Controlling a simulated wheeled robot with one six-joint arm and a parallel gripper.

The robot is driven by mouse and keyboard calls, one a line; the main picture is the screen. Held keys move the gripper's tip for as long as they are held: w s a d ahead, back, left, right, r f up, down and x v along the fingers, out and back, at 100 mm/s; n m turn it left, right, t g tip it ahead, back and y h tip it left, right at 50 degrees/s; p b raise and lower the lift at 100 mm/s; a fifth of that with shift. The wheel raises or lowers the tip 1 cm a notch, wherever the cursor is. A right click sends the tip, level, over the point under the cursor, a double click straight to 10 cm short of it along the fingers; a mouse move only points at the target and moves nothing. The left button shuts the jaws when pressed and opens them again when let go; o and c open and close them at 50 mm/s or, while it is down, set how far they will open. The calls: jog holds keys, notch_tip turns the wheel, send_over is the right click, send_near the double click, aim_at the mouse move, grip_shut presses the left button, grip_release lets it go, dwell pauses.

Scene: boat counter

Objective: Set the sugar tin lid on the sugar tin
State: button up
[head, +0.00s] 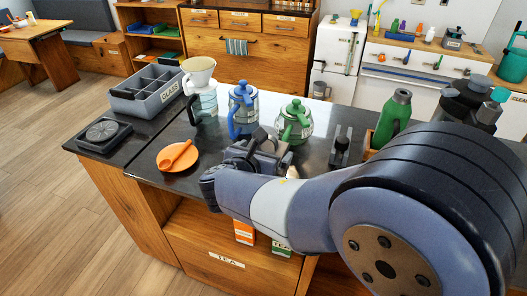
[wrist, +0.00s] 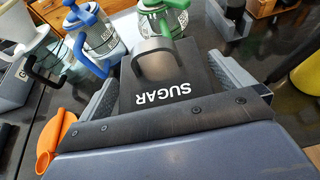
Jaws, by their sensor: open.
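A dark, box-like thing lettered SUGAR (wrist: 200,85) lies between my gripper's fingers in the wrist view, with a grey curved, handle-like part (wrist: 153,62) at its far side. I cannot tell whether it is the sugar tin or its lid, and I cannot make out the other as a separate thing. My gripper (wrist: 165,95) is open, with one grey finger on either side of the lettered thing. In the head view my gripper (head: 250,160) is low over the dark counter, in front of the blue and green pots, and its wrist hides most of what it is around.
Behind stand a blue pot (head: 243,108), a green pot (head: 294,121) and a glass pourer with a cone (head: 201,95). An orange plate with a spoon (head: 177,157) is at left. A dark upright item (head: 341,150) and green bottle (head: 394,115) are at right.

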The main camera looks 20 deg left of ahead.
jog(key=v, duration=1)
jog(key=shift+s, duration=0.35)
jog(key=shift+r, duration=0.15)
jog(key=x, duration=1)
jog(key=shift+w, duration=0.45)
jog(key=shift+s+r+p, duration=0.1)
jog(key=shift+r+p, duration=0.1)
jog(key=shift+p, duration=0.1)
